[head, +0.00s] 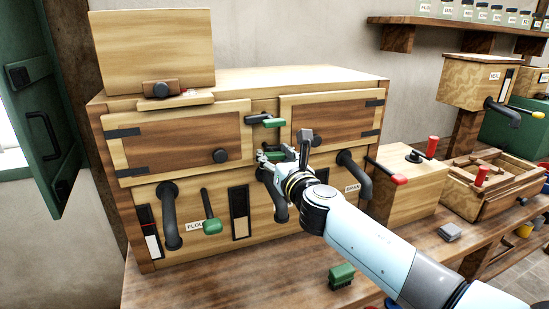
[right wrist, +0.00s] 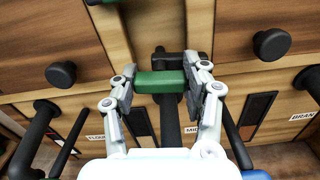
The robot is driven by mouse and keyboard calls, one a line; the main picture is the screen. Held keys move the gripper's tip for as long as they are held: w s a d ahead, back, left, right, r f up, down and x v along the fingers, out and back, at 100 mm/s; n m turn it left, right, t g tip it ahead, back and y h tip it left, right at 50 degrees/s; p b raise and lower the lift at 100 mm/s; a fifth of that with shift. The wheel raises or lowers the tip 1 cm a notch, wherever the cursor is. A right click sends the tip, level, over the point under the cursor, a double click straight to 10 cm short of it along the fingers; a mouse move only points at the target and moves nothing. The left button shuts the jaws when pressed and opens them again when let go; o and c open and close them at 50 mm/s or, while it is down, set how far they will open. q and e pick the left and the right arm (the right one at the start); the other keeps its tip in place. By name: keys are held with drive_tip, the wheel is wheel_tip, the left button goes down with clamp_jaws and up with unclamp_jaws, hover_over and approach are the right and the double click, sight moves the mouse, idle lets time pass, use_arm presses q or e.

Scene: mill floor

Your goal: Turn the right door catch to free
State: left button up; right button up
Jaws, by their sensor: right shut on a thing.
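The wooden cabinet has a left door (head: 190,140) and a right door (head: 335,122), both closed. Between them are two catches with green grips. The upper catch (head: 271,123) is free of any gripper. The lower catch's green grip (right wrist: 162,82) lies level between the fingers of my right gripper (head: 270,157), with its black mount (right wrist: 187,62) just behind. I cannot tell from the pictures which catch belongs to which door. The right gripper is shut on the lower grip and partly hides it in the head view. My left gripper is not in view.
Black spouts (head: 170,215) stick out below the doors, one close under my right gripper. A green lever (head: 211,226) hangs at left. A black door knob (right wrist: 271,44) is right of the gripper.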

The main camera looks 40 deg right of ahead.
drive_tip(key=m+b, duration=0.2)
drive_tip(key=m, duration=0.4)
drive_tip(key=shift+f, duration=0.1)
drive_tip(key=m+b, duration=0.2)
drive_tip(key=m, duration=0.4)
drive_tip(key=shift+m, duration=0.3)
idle(0.3)
drive_tip(key=o, duration=1.2)
drive_tip(key=v, duration=1.2)
